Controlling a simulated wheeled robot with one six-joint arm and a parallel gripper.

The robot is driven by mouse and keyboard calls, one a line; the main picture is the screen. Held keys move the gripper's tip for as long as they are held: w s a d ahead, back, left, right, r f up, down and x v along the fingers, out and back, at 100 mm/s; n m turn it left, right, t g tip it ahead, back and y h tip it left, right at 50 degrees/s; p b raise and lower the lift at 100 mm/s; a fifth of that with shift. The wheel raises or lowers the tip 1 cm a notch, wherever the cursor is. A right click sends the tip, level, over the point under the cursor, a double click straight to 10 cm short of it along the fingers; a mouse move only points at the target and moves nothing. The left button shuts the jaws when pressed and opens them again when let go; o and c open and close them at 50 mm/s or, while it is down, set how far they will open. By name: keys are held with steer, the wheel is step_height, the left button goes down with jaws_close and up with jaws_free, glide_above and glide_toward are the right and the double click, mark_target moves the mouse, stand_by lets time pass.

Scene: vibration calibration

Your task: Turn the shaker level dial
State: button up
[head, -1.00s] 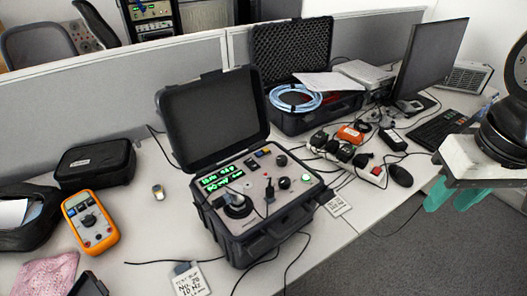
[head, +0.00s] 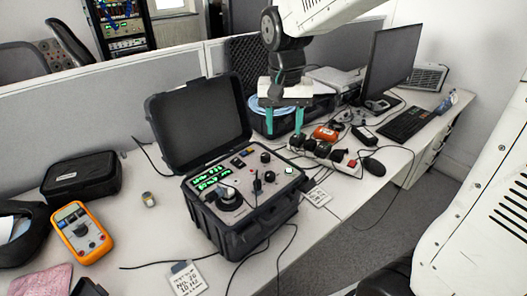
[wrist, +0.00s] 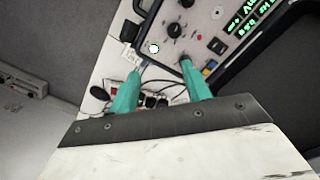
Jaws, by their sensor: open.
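The shaker unit is an open black case (head: 262,218) with a grey control panel (head: 240,168) and lit green readouts (head: 211,176). The panel bears several black knobs, among them one at the back right (head: 265,157) and one nearer the right edge (head: 269,176). The wrist view shows a black knob (wrist: 174,30) beyond my fingertips; I cannot read which is the level dial. My gripper (head: 284,120), with teal fingers, is open and empty, above and behind the panel's right side. In the wrist view my gripper (wrist: 160,70) points toward the panel's edge, apart from the knobs.
The raised case lid (head: 198,120) stands left of my gripper. A power strip (head: 325,152) with plugs and cables lies right of the case. An orange multimeter (head: 82,232) and a black pouch (head: 82,178) are on the left. A monitor (head: 393,65) stands at the back right.

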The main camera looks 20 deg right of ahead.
steer(key=m, duration=0.2)
glide_above(265, 155)
steer(key=shift+g, duration=0.3)
steer(key=f, duration=0.5)
steer(key=shift+a+f, duration=0.2)
steer(key=shift+f, duration=0.2)
steer(key=shift+w+f, duration=0.1)
steer(key=shift+f, duration=0.2)
step_height(265, 155, down, 8)
steer(key=shift+d+r, duration=0.15)
steer(key=shift+r, duration=0.1)
steer(key=c, duration=1)
